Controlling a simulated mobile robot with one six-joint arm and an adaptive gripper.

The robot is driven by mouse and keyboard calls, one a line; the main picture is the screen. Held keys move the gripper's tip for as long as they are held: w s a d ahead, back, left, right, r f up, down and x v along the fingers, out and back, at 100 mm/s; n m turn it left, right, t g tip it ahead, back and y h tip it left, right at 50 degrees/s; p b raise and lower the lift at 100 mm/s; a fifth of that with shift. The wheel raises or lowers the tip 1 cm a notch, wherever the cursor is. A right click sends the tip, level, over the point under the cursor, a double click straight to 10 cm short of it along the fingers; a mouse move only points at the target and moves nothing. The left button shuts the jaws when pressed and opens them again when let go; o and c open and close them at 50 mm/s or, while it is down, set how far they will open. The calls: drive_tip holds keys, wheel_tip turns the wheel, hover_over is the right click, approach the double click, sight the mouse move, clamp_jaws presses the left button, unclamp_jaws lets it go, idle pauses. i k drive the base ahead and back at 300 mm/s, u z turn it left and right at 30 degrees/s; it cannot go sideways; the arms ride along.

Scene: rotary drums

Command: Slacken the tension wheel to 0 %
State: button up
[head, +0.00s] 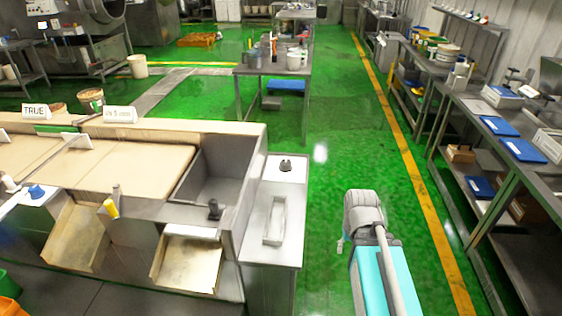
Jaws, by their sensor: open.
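I cannot tell for certain which part is the tension wheel. A small dark knob (286,165) stands on the white top of a metal cabinet (285,236) at the right end of the machine. Another dark knob (214,210) sits on the machine's front ledge. No percent reading is legible. My arm reaches up from the bottom edge, right of the cabinet and apart from it. My gripper is not clearly visible, hidden behind or below the grey arm link.
The beige-topped machine (140,161) fills the left, with signs reading "TRUE" (36,111) and one less legible. A steel table (276,70) stands behind. Shelving benches (493,122) line the right wall. Green floor (335,125) is clear between them.

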sight(286, 166)
drive_tip(key=i, duration=0.95)
drive_tip(key=z, duration=0.05)
